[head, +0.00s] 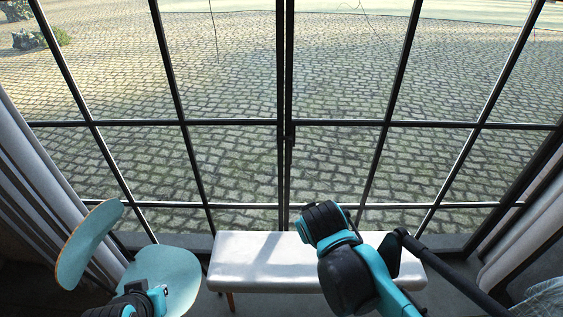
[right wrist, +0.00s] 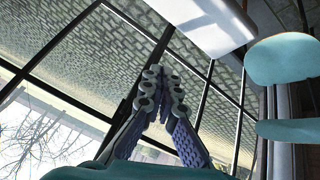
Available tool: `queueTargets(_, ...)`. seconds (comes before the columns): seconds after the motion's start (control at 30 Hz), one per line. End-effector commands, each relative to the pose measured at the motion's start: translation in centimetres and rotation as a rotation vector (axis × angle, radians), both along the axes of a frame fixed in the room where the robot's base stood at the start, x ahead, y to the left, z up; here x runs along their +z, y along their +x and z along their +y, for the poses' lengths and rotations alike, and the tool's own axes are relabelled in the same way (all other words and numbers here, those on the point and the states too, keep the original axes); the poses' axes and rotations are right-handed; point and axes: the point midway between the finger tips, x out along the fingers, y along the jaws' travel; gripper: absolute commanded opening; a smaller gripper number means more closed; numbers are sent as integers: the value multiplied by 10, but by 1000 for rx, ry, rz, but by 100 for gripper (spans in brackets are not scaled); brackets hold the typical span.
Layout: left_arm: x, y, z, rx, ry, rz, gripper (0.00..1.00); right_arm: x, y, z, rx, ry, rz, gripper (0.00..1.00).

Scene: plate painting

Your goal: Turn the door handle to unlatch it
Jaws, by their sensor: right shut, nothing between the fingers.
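The glass door (head: 284,70) has black metal bars and stands across the head view. A small dark handle (head: 289,137) sits on its middle upright, at the crossbar. My right gripper (right wrist: 163,75) shows in the right wrist view with its fingertips together and nothing between them. Its tips overlap the door's dark middle upright (right wrist: 166,40) in that picture; I cannot tell whether they touch it. In the head view my right arm reaches in from the lower right, below and right of the handle, and hides its fingers. My left gripper is not visible; only part of that arm shows at lower left.
A white bench (head: 250,262) stands below the door, and shows at the top of the right wrist view (right wrist: 212,22). A teal chair (head: 88,245) is at left. Curtains (head: 45,165) hang at the sides. Cobbled paving lies beyond the glass.

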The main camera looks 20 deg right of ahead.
Motion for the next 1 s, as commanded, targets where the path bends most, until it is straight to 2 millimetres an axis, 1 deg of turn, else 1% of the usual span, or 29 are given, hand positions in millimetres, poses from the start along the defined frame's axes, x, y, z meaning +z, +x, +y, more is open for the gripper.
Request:
queueTargets(0.03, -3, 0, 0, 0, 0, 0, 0, 3, 26, -3, 18, -68, 9, 0)
queueTargets(0.07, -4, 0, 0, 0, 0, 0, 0, 4, 40, -6, 26, -112, 13, 0)
queueTargets(0.1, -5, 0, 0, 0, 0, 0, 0, 5, 58, -9, 37, -169, 17, 0)
queueTargets(0.17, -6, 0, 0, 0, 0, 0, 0, 6, 86, -13, 49, -254, 24, 0)
queueTargets(0.2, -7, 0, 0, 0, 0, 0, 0, 6, 106, -14, 58, -312, 25, 0)
queueTargets(0.27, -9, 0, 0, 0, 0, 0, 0, 3, 134, -15, 69, -398, 28, 0)
queueTargets(0.3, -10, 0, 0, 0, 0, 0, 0, 1, 153, -14, 75, -454, 27, 0)
queueTargets(0.33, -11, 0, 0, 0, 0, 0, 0, -1, 167, -13, 79, -497, 26, 0)
queueTargets(0.37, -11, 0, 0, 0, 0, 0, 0, -4, 180, -12, 84, -540, 25, 0)
queueTargets(0.4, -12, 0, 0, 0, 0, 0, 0, -8, 198, -9, 88, -597, 22, 0)
queueTargets(0.47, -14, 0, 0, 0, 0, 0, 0, -16, 224, -4, 93, -682, 15, 0)
queueTargets(0.5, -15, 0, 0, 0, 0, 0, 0, -22, 240, 1, 95, -738, 9, 0)
queueTargets(0.6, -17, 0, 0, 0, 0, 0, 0, -40, 277, 16, 97, -879, -12, 0)
queueTargets(0.7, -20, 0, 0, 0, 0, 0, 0, -62, 305, 34, 92, -1012, -38, 0)
queueTargets(0.8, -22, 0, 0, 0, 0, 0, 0, -84, 323, 53, 84, -1128, -68, 0)
queueTargets(0.9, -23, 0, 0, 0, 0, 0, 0, -102, 332, 68, 73, -1217, -94, 0)
queueTargets(1.0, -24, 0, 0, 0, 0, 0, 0, -114, 336, 79, 65, -1277, -114, 0)
